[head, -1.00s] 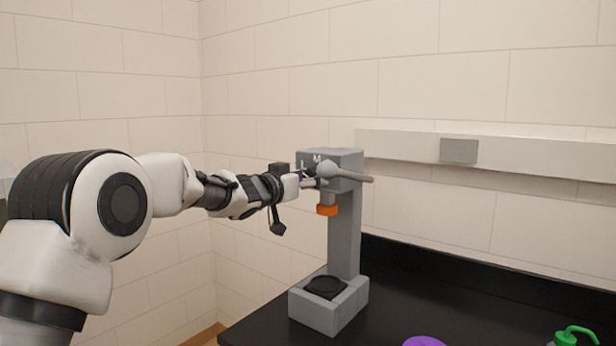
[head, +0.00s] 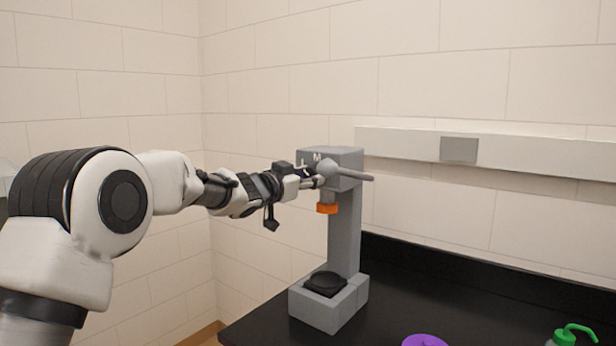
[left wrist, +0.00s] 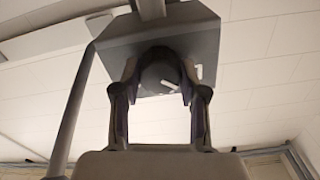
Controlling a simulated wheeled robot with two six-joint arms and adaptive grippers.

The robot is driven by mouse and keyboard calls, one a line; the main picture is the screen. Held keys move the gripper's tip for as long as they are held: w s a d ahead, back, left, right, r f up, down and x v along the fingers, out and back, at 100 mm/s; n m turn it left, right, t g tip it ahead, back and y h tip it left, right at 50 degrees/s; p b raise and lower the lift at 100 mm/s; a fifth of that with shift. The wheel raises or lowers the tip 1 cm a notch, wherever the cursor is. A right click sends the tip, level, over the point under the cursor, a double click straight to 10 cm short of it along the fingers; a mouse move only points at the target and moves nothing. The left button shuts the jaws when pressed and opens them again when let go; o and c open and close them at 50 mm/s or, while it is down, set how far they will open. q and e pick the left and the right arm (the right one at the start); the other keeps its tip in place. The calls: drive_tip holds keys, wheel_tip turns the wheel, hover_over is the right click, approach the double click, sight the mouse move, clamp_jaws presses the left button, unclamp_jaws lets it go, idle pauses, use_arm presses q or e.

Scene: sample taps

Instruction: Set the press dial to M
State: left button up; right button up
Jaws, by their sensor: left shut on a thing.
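The grey press (head: 345,225) stands on the black bench, with white letters L and M (head: 317,157) on its head. The dial (left wrist: 160,72) is a dark round knob with a short white mark, seen in the left wrist view between the fingers. My left gripper (head: 318,181) is at the front of the press head and is shut on the dial; it also shows in the left wrist view (left wrist: 159,93). The fingers flank the knob. In the head view the arm and gripper hide much of the dial. My right gripper is not in view.
A grey bar (head: 358,174) juts right from the head. A purple object (head: 425,341) and green-topped bottle (head: 566,335) stand at the front right. The bench between is clear.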

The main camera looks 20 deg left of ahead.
use_arm(q)
drive_tip(key=m, duration=0.4)
drive_tip(key=shift+f+m, duration=0.15)
drive_tip(key=shift+m, duration=0.15)
drive_tip(key=m+b, duration=0.1)
drive_tip(key=m, duration=0.3)
drive_tip(key=shift+m+b, duration=0.3)
drive_tip(key=shift+b, duration=0.05)
drive_tip(key=o, duration=1.1)
drive_tip(key=shift+o, duration=0.2)
drive_tip(key=shift+w, duration=0.1)
drive_tip(key=v, duration=1.2)
